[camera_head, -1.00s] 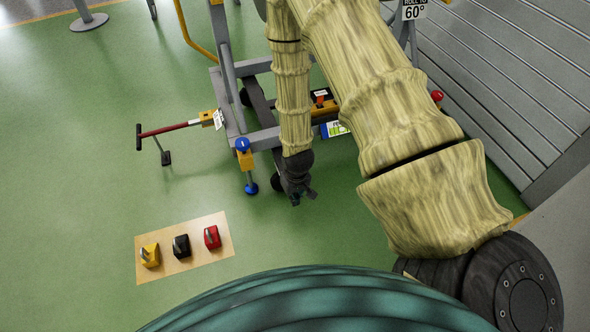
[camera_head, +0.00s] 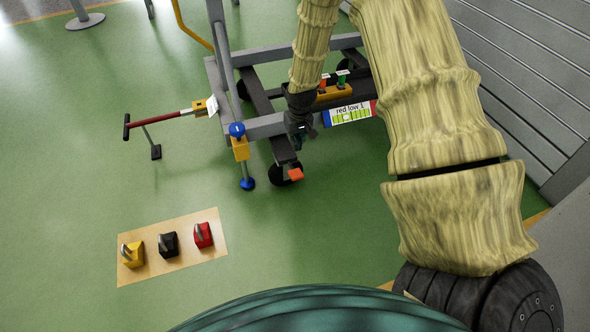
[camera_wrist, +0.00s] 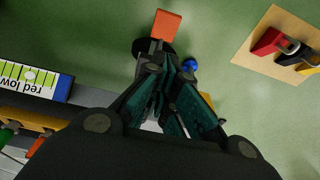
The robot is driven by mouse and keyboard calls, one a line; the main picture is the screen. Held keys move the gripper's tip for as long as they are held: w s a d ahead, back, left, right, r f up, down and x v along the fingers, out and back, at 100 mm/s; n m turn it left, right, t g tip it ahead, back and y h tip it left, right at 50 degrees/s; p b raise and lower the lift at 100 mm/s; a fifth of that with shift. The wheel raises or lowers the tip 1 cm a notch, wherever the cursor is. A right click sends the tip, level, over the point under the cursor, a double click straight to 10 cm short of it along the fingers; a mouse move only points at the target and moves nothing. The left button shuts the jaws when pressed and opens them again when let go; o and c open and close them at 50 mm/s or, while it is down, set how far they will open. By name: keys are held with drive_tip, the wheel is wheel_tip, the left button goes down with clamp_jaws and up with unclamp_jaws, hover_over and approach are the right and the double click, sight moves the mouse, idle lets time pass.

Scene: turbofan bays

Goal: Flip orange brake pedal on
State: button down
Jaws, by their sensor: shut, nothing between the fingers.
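The orange brake pedal (camera_head: 296,174) juts from the dark caster wheel (camera_head: 280,172) at the cart's near corner in the head view. In the wrist view the pedal (camera_wrist: 165,26) is at top centre, just beyond the fingertips, with part of the black wheel (camera_wrist: 141,47) beside it. Whether the pedal is flipped up or down I cannot tell. My gripper (camera_head: 301,141) is over the cart's lower frame, behind the pedal in the head view. In the wrist view my gripper (camera_wrist: 167,72) is shut and empty, and a small gap shows between its tips and the pedal.
The grey cart frame (camera_head: 265,128) carries a "red low 1" label (camera_head: 350,113). A blue-topped yellow jack (camera_head: 240,150) and a red tow bar (camera_head: 165,124) stand left. Yellow, black and red blocks lie on a tan mat (camera_head: 219,222). The green floor (camera_head: 330,225) in front is clear.

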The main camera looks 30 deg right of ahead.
drive_tip(key=b, duration=0.6)
hover_over(294, 171)
wheel_tip(294, 171, down, 12)
drive_tip(key=shift+s+d+f, duration=0.1)
drive_tip(key=shift+s+f, duration=0.25)
drive_tip(key=shift+f, duration=0.5)
drive_tip(key=shift+a+f, duration=0.1)
drive_tip(key=shift+a, duration=0.1)
